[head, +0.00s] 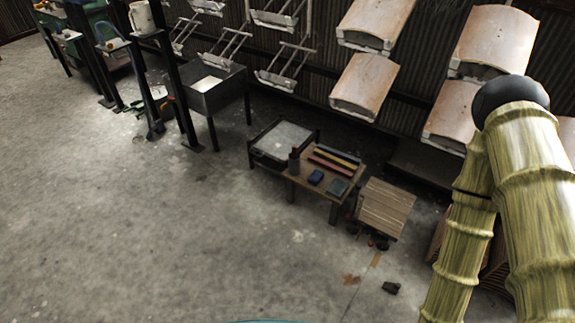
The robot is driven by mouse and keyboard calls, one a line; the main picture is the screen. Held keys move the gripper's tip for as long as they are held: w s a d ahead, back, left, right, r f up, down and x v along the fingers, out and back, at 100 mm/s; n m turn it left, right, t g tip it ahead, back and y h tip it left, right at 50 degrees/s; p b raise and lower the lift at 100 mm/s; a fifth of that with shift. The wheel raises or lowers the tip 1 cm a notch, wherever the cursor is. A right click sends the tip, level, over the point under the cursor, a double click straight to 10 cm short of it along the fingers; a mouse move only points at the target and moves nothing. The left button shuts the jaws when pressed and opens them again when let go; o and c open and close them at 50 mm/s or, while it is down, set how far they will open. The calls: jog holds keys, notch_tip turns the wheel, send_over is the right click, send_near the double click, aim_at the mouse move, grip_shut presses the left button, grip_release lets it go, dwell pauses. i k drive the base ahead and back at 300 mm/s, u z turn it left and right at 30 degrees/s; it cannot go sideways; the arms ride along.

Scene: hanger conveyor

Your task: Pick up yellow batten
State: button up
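Several slim coloured battens lie side by side on a low wooden table (323,204) in the head view. The yellow batten (336,160) appears to lie among them, between a bluish one and a dark red one; at this distance their order is hard to make out. My arm's bamboo-patterned links stand at the right edge, apart from the table. My gripper is out of view, so its opening and contents are hidden.
A dark cup (294,161), a blue block (316,177) and a green block (338,187) share the table. A tray table (285,140) and wooden crate (385,207) flank it. Hanging racks and curved panels (365,85) are behind. The floor in front is mostly clear.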

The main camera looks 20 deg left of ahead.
aim_at(353, 169)
jog(key=u, duration=1.05)
jog(key=i, duration=0.8)
jog(key=z, duration=0.8)
jog(key=i, duration=0.5)
jog(key=z, duration=0.4)
